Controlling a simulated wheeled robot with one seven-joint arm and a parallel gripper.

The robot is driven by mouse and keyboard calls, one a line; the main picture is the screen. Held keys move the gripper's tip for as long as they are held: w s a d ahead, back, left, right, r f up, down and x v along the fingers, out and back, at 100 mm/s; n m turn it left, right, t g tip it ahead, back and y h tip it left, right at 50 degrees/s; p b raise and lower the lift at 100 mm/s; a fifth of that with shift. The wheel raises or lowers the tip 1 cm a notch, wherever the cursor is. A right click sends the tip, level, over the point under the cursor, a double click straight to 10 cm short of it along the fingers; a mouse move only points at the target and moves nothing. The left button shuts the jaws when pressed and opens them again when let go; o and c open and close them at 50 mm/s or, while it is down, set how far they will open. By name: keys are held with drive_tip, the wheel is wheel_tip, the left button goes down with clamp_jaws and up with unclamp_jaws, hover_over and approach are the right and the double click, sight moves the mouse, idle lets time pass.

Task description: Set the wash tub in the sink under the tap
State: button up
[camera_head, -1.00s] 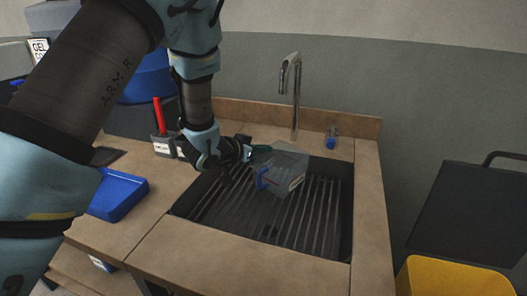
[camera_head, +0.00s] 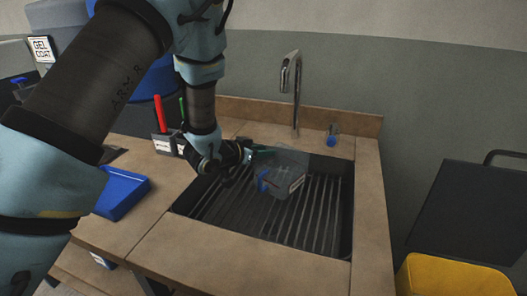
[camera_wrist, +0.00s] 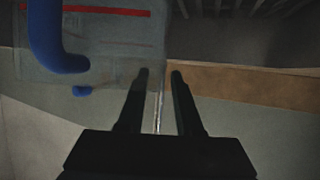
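The clear wash tub (camera_head: 289,165) has a blue part on its side and a pale label. It stands on or just above the ribbed floor of the dark sink (camera_head: 305,235), towards the back. The tap (camera_head: 290,75) rises behind it. My gripper (camera_head: 262,152) is at the tub's upper left edge. In the wrist view my gripper's fingers (camera_wrist: 160,73) are a small gap apart, with their tips by the tub's edge. The tub (camera_wrist: 115,50) fills the upper left there. I cannot tell whether the fingers pinch it.
A blue tray (camera_head: 122,192) lies on the counter to the left, with a holder (camera_head: 165,143) of red and green tools behind it. A small blue item (camera_head: 331,138) stands right of the tap. A yellow bin (camera_head: 450,278) is at the lower right. The sink's front is clear.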

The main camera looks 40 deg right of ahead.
drive_tip(key=shift+r, duration=0.15)
drive_tip(key=b+v, duration=0.2)
drive_tip(key=v, duration=1)
drive_tip(key=shift+b, duration=0.35)
